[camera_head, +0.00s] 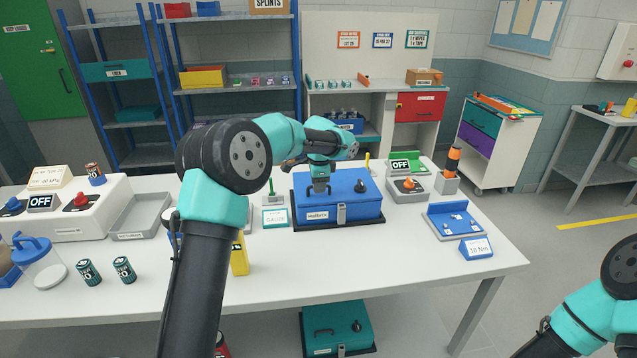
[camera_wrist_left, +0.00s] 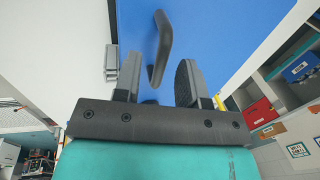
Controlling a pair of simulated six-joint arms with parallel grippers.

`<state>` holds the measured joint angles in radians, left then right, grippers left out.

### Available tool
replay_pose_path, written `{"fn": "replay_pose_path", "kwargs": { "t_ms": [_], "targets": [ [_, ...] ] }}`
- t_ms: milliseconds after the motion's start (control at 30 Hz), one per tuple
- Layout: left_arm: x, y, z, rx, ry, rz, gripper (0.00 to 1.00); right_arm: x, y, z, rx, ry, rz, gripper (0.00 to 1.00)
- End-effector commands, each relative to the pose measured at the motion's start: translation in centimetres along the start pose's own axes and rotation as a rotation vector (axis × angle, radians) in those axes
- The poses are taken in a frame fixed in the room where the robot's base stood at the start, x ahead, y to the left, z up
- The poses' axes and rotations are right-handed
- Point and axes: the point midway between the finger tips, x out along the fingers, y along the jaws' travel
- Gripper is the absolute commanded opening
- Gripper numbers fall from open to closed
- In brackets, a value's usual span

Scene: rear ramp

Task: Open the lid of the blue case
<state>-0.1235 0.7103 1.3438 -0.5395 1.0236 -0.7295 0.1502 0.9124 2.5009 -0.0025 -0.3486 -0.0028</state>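The blue case (camera_head: 364,206) stands on the white table with its lid shut and a grey latch (camera_head: 341,213) on its front. Its blue lid (camera_wrist_left: 215,30) fills much of the left wrist view. A dark lid handle (camera_wrist_left: 163,42) rises there. My left gripper (camera_head: 320,188) is over the left part of the lid, pointing down. In the left wrist view the left gripper (camera_wrist_left: 158,60) is open, with the handle showing between its two fingers and not clamped. My right gripper is out of view; only part of that arm shows at the lower right.
A green post stand (camera_head: 273,200) and a gauze label (camera_head: 275,217) are left of the case.

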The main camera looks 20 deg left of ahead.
Motion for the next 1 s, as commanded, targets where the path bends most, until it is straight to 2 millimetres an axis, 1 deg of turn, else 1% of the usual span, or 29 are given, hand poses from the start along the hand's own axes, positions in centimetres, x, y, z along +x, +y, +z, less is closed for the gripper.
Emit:
{"fn": "replay_pose_path", "kwargs": {
  "t_ms": [133, 533, 1000],
  "targets": [
    [-0.02, 0.00, -0.01, 0.000, 0.000, 0.000, 0.38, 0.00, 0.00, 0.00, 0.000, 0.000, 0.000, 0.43],
    [-0.04, 0.00, -0.02, 0.000, 0.000, 0.000, 0.00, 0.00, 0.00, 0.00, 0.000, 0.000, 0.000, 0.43],
    [-0.12, -0.04, -0.03, 0.000, 0.000, 0.000, 0.00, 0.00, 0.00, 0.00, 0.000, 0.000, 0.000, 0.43]
  ]
}}
